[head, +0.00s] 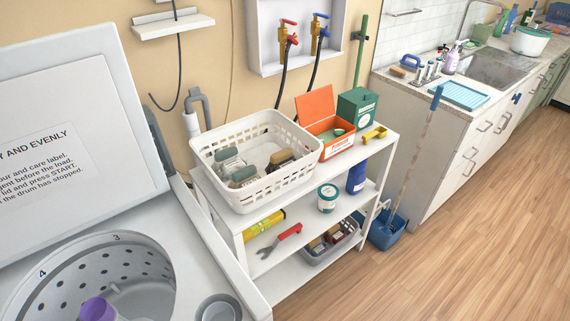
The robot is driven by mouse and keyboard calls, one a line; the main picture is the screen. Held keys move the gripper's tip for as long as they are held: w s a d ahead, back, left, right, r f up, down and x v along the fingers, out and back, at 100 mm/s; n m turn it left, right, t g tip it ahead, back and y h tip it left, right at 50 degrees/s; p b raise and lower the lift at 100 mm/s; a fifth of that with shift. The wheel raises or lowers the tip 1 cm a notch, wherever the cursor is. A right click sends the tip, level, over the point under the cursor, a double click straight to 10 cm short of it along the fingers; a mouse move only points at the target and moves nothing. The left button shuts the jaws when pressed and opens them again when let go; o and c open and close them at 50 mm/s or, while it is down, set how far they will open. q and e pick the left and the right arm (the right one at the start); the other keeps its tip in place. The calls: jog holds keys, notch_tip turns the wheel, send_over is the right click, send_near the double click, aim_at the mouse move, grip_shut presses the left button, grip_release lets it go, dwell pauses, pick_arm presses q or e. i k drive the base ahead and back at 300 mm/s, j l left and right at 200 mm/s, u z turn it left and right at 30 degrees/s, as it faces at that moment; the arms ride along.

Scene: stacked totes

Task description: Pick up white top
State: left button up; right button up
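I see no garment that I can make out as a white top. The open top-loading washer (215,270) stands at the lower left, its lid (70,110) raised. Its perforated drum (140,265) shows only in part, and its lower part is cut off by the picture edge. A purple-topped thing (97,310) stands inside the drum; I cannot tell what it is. A white slotted basket (225,195) on the shelf unit holds several brush-like things (243,175). Neither of my grippers is in view.
The white shelf unit (355,158) also carries an orange box (330,135), a green tin (357,107), a white tub (327,198) and a blue bottle (357,177). A mop (415,150) stands in a blue bucket (387,232). The wood floor (480,250) at right is clear.

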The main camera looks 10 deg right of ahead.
aim_at(227, 162)
jog(key=l, duration=0.85)
jog(key=i+l, duration=0.1)
jog(key=l, duration=1.6)
jog(key=i+z, duration=0.05)
